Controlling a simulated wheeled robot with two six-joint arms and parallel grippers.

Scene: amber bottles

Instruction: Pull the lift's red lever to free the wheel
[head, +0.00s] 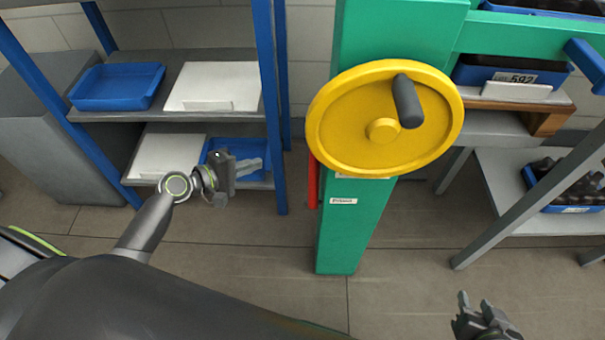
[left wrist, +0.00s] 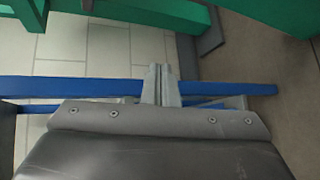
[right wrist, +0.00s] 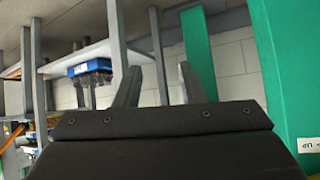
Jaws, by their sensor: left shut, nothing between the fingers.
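The red lever (head: 313,183) hangs along the left side of the lift's green post (head: 350,230), just below the wheel; its upper end is hidden behind the wheel. The yellow wheel (head: 350,125) is on the post's front, with a dark knob (head: 407,101) at its upper right. My left gripper (head: 256,166) is shut and empty, left of the lever and apart from it, its fingers pointing right. Its closed fingers show in the left wrist view (left wrist: 160,80). My right gripper (head: 475,305) is low at the right, open and empty; its spread fingers show in the right wrist view (right wrist: 157,85).
A blue-framed shelf (head: 190,120) with white boxes and blue trays stands behind my left gripper. A blue crate of bottles (head: 570,190) sits on a grey rack at the right. A numbered blue crate (head: 510,77) is behind the wheel. Floor before the post is clear.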

